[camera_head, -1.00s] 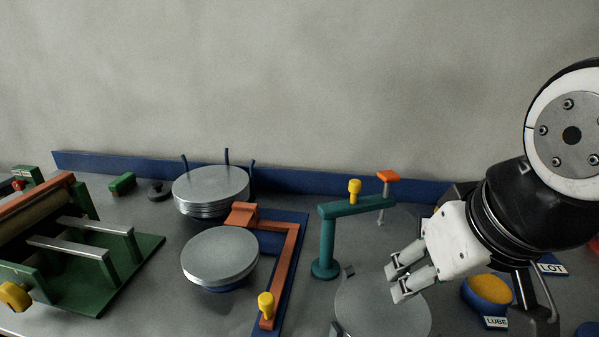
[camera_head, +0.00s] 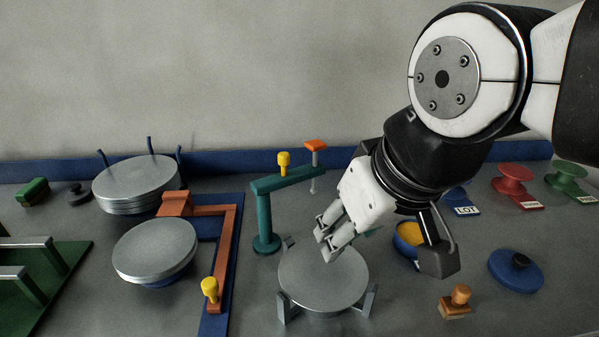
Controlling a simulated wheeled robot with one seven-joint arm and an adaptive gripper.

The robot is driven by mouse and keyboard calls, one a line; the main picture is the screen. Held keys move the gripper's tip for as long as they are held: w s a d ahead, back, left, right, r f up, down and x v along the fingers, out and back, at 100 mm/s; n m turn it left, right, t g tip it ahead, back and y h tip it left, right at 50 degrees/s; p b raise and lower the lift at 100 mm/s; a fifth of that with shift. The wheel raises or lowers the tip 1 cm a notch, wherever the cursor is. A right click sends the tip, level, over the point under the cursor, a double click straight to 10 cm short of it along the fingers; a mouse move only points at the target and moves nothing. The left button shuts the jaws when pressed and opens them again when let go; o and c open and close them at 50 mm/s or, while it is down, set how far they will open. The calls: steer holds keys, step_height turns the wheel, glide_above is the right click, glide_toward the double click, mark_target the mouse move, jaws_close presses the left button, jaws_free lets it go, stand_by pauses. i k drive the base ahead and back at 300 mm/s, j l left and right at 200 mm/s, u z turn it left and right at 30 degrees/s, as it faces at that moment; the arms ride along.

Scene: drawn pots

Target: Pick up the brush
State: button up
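My gripper (camera_head: 326,239) hangs over the round grey plate (camera_head: 322,272) right of centre, pointing down-left. Its two fingers are apart with a narrow gap, and I see nothing between them. I cannot make out a sure brush. A small green block (camera_head: 33,190) with a darker underside lies at the far left and may be one, well away from my gripper. A small teal piece (camera_head: 371,232) shows behind my gripper, mostly hidden; I cannot tell what it is.
A teal swing arm (camera_head: 265,222) with a yellow knob stands left of my gripper. Disc stacks (camera_head: 137,184) are at the left. A yellow-filled blue pot (camera_head: 407,238), a wooden stamp (camera_head: 455,303) and a blue lid (camera_head: 516,272) are at the right. A wall stands behind.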

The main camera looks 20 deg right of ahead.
mark_target(455, 306)
steer(key=k+l+z, duration=0.15)
steer(key=l+z, duration=0.2)
steer(key=l, duration=0.15)
steer(key=k+l+z, duration=0.1)
steer(key=l+z, duration=0.25)
steer(key=l, duration=0.15)
steer(key=l+z, duration=0.35)
steer(key=l, duration=0.2)
